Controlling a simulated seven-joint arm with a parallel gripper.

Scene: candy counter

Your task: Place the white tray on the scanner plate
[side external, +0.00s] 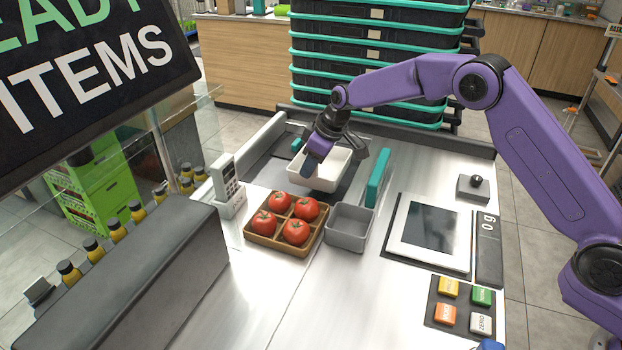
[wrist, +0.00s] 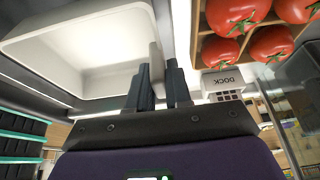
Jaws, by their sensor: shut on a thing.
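The white tray (side external: 327,182) is a rectangular open box at the back of the counter, between two teal guides. My gripper (side external: 314,163) is shut on its near-left wall. The wrist view shows the empty tray (wrist: 85,50) to the left, with its edge between my two fingers (wrist: 160,82). I cannot tell whether the tray touches the surface below it. The scanner plate (side external: 437,228), a dark glass panel in a pale square frame, lies bare on the right of the counter, clear of the tray.
A brown divided tray of tomatoes (side external: 268,239) and an empty grey bin (side external: 346,242) stand in front of the white tray. The right teal guide (side external: 378,178) stands upright between it and the scanner plate. A card terminal (side external: 227,187) stands left. A black crate stack (side external: 375,65) rises behind.

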